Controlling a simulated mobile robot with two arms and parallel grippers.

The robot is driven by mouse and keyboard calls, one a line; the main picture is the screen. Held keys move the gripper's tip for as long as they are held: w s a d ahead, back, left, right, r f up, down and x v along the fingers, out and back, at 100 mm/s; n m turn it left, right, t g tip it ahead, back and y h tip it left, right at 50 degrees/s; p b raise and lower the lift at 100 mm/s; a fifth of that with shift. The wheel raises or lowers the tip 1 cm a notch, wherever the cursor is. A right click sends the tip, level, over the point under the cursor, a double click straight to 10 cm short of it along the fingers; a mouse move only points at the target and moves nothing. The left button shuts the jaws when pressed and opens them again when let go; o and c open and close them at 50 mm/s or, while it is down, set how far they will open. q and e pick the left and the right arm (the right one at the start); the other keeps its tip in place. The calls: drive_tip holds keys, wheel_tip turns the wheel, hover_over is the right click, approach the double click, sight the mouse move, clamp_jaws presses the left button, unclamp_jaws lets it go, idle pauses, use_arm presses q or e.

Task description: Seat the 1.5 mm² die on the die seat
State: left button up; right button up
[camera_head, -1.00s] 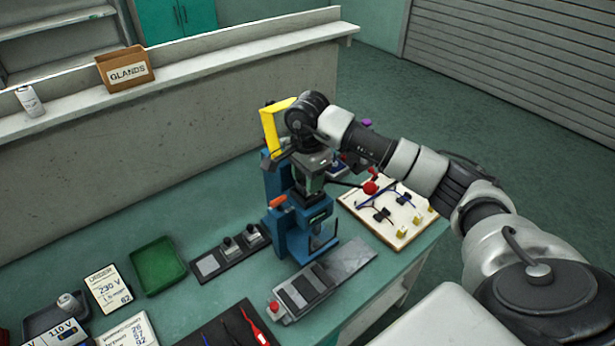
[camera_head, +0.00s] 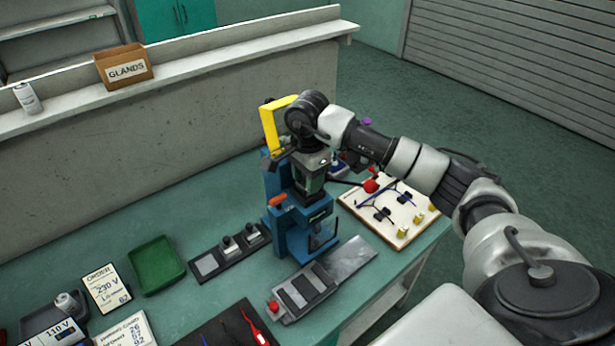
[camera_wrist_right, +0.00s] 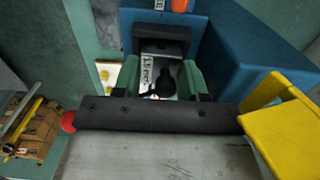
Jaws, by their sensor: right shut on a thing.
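My right gripper (camera_head: 309,186) is at the blue press (camera_head: 291,237), above its lower part. In the right wrist view my green fingers (camera_wrist_right: 163,86) are shut on a small pale block marked 1.5 mm², the die (camera_wrist_right: 148,71). A dark rounded part stands in front of the die in that view. The die seat cannot be made out behind the gripper and press, so I cannot tell whether the die touches it. My left gripper is not in view.
A dark rack (camera_head: 230,253) with two small dies and a pale square stands left of the press. A yellow part (camera_head: 272,130) rises beside my wrist, and a red ball (camera_head: 371,186) is to the right. A wire board (camera_head: 393,217) and a green tray (camera_head: 157,264) flank the press.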

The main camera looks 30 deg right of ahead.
drive_tip(key=shift+f+b, duration=0.65)
drive_tip(key=shift+b, duration=0.05)
idle(1.0)
drive_tip(key=o, duration=1.3)
drive_tip(key=shift+s, duration=0.1)
drive_tip(key=shift+r, duration=0.15)
drive_tip(key=shift+r+p, duration=2.2)
drive_tip(key=shift+r, duration=1.5)
drive_tip(key=shift+f, duration=0.15)
